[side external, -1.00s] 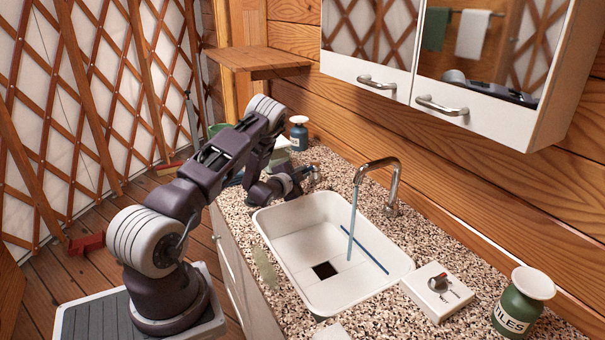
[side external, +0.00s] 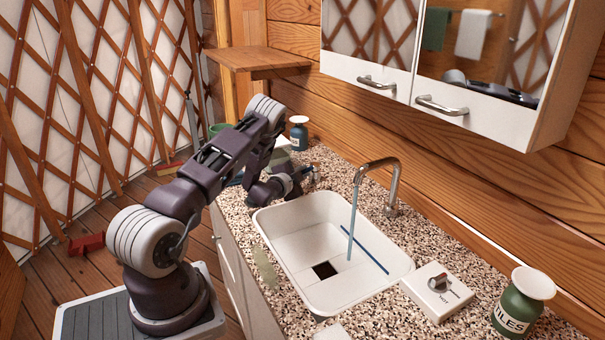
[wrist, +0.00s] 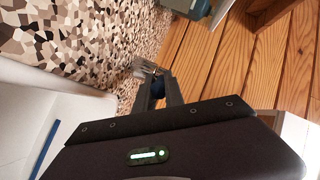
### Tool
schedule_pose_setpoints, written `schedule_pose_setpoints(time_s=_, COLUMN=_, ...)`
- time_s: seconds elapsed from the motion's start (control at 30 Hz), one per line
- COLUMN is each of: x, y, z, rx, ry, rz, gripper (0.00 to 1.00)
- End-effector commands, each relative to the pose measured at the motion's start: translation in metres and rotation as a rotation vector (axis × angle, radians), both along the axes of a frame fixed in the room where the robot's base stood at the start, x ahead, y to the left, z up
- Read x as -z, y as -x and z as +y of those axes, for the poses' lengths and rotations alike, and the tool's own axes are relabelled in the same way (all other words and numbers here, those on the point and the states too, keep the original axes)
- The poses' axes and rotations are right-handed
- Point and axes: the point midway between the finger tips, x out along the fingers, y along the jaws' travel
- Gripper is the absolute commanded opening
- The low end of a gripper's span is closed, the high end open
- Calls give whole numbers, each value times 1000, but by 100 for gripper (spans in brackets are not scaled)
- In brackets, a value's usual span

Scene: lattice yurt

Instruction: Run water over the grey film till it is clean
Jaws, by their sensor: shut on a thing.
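My gripper (side external: 310,177) is low over the counter behind the sink's far left corner. In the wrist view (wrist: 157,92) its fingers are shut on a small item with a blue part and a silvery, see-through end (wrist: 146,68); its exact shape is unclear. A thin pale blue stream (side external: 351,230) drops from the curved metal tap (side external: 378,165) into the white sink (side external: 290,235), well to the right of my gripper. A dull grey-green patch (side external: 264,266) lies on the counter left of the sink. I cannot tell whether it is the grey film.
A dark blue rod (side external: 366,250) and a dark square (side external: 325,270) show in the sink. A white box with a knob (side external: 437,290) and a green jar (side external: 522,305) stand at right. A blue bottle (side external: 298,135) stands behind my gripper. A cabinet (side external: 450,70) hangs above.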

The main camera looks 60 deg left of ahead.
Motion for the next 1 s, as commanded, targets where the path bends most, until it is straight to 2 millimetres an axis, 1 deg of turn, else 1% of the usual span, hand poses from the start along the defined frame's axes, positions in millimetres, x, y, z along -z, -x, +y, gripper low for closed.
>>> schedule_pose_setpoints(time_s=0.37, x=-1, y=0, z=1, rx=11, ry=-2, rz=-2, gripper=0)
schedule_pose_setpoints(time_s=0.47, x=-1, y=2, z=8, rx=79, ry=-5, rz=-3, gripper=0)
schedule_pose_setpoints(time_s=0.6, x=-2, y=5, z=20, rx=250, ry=-7, rz=-5, gripper=0)
schedule_pose_setpoints(time_s=0.7, x=-1, y=6, z=25, rx=351, ry=-6, rz=-5, gripper=0)
schedule_pose_setpoints(time_s=0.83, x=-1, y=6, z=29, rx=419, ry=-3, rz=-3, gripper=0)
schedule_pose_setpoints(time_s=1.0, x=-1, y=6, z=29, rx=437, ry=-1, rz=-1, gripper=0)
